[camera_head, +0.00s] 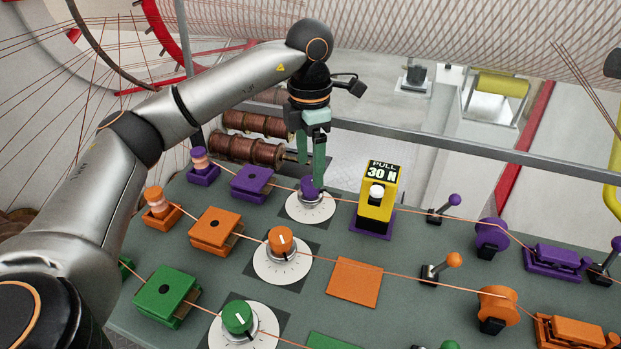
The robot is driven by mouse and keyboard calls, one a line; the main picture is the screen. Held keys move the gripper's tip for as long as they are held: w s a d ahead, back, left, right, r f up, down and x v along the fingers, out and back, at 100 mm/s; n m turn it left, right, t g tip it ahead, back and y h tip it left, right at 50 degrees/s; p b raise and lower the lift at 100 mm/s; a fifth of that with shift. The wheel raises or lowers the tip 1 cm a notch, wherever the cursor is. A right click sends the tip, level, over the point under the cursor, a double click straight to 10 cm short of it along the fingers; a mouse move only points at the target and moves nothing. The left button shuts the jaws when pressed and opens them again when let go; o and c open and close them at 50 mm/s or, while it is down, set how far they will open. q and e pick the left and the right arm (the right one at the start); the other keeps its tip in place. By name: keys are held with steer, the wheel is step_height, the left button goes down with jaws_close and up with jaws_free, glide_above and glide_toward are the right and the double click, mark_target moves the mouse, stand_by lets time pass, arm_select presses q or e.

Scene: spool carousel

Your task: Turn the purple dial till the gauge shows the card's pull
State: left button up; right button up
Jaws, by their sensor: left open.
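The purple dial (309,190) sits on a white marked disc (311,210) in the back row of the grey-green panel. My left gripper (311,176) points down over this dial, with its green fingers open at the knob. One finger partly covers the knob, and I cannot tell whether they touch. A black card (382,170) reading "PULL 30 N" stands on a yellow block (376,203) with a white round knob or lamp, on a purple base, right of the dial. I can make out no gauge reading. My right gripper is out of view.
An orange dial (281,241) and a green dial (237,317) stand nearer in their own rows. Copper wires run across the panel past clamps, levers and rollers. A purple lever (453,201) stands right of the card. A grey rail (430,143) crosses behind the panel.

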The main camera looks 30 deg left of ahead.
mark_target(310, 181)
arm_select(q)
steer(key=shift+f, duration=1.95)
steer(key=shift+c, duration=0.4)
jaws_close()
